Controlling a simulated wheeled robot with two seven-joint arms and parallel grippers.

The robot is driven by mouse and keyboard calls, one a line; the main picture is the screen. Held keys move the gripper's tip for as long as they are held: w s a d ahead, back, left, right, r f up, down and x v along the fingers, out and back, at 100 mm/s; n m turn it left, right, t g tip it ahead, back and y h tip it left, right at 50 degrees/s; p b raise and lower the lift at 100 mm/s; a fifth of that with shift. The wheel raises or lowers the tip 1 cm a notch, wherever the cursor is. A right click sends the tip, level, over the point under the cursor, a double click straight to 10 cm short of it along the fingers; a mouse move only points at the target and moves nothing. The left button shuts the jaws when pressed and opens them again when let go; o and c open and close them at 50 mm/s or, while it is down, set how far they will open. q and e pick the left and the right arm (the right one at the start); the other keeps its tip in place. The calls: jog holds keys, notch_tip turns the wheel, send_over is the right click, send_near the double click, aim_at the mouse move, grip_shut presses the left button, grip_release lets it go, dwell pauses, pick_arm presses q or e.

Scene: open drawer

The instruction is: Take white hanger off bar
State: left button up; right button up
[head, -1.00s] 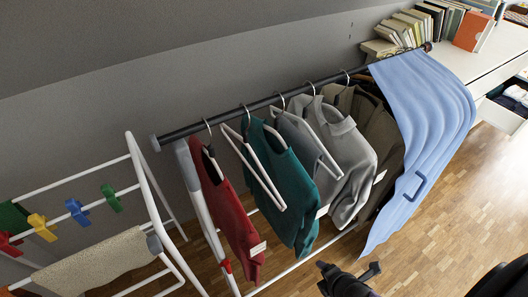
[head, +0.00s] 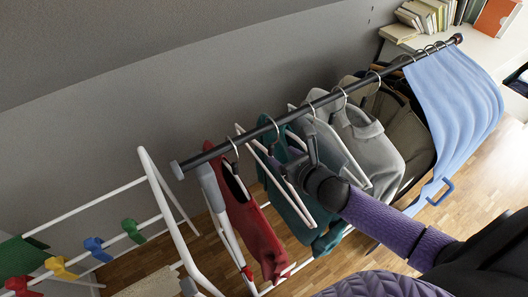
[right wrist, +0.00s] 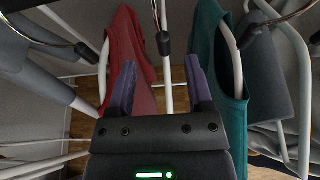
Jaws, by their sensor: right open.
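The bare white hanger (head: 258,152) hangs on the dark bar (head: 259,126) between a red garment (head: 256,233) and a teal garment (head: 327,240). In the right wrist view the white hanger (right wrist: 167,85) shows nearly edge-on, with a dark piece at its neck. My right gripper (head: 291,160) is among the clothes at the teal garment, beside the hanger. In the right wrist view my right gripper (right wrist: 160,82) is open, and the hanger appears in the gap between its purple fingers. Whether they touch it cannot be told. My left gripper is out of view.
Grey garments (head: 370,145) and a blue cloth (head: 455,105) hang further right on the bar. A white drying rack (head: 165,205) with coloured clips stands at the left. Books (head: 425,18) lie on a white surface at the back right. The gaps between garments are narrow.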

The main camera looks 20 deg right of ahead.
aim_at(273, 149)
jog(key=b+x, duration=0.1)
jog(key=x, duration=0.2)
jog(key=b+x, duration=0.2)
jog(key=x, duration=0.2)
jog(key=shift+d+f, duration=0.2)
jog(key=shift+f, duration=0.2)
jog(key=shift+w, duration=0.1)
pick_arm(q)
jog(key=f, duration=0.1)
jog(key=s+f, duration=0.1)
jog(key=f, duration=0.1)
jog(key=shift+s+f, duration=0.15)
pick_arm(e)
jog(key=shift+r, duration=0.1)
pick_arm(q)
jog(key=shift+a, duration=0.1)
pick_arm(e)
grip_shut()
